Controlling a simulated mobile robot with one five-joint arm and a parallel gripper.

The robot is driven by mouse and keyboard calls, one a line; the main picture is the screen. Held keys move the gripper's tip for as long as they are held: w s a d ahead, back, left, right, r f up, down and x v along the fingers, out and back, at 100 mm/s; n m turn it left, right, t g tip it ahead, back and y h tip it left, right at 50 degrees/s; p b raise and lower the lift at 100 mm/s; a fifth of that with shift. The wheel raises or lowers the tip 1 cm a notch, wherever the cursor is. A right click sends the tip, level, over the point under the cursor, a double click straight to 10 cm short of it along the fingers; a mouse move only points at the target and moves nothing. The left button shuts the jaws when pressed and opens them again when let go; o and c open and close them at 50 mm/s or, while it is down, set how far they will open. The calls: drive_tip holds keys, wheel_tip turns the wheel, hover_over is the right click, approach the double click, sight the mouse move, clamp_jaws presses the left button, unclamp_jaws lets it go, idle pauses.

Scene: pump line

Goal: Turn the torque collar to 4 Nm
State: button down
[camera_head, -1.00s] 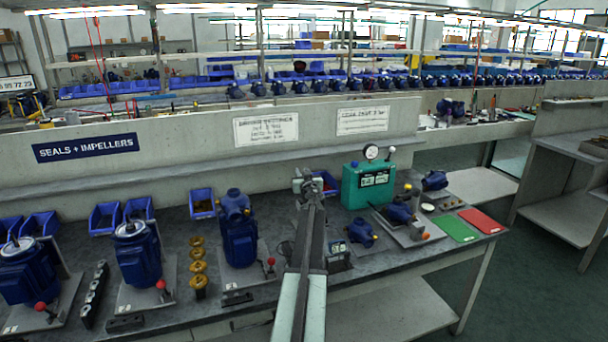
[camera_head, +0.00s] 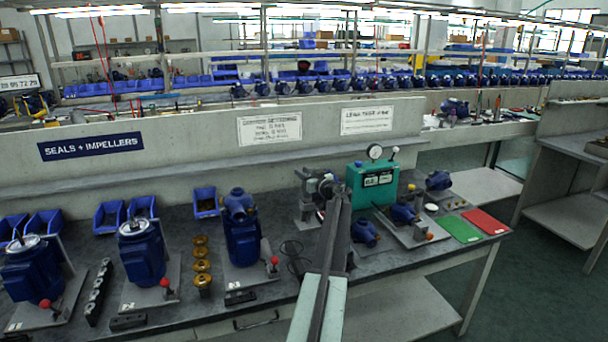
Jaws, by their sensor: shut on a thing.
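My gripper (camera_head: 329,187) is at the far end of my arm, above the middle of the bench, just left of the green tester. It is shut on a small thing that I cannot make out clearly. A grey upright fixture (camera_head: 307,207) stands directly left of my gripper, with a dark round part near its top. I cannot tell whether gripper and fixture touch. The torque collar and its scale cannot be picked out at this size, so I cannot read its setting. My arm hides part of the bench behind it.
The green tester (camera_head: 371,186) with a dial gauge stands right of my gripper. Blue pumps (camera_head: 241,228) stand to the left, beside brass parts (camera_head: 203,280). A green mat (camera_head: 458,229) and a red mat (camera_head: 485,221) lie at the bench's right end.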

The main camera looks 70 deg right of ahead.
drive_tip(key=c, duration=1.2)
unclamp_jaws()
drive_tip(key=shift+o, duration=0.2)
drive_tip(key=v, duration=0.8)
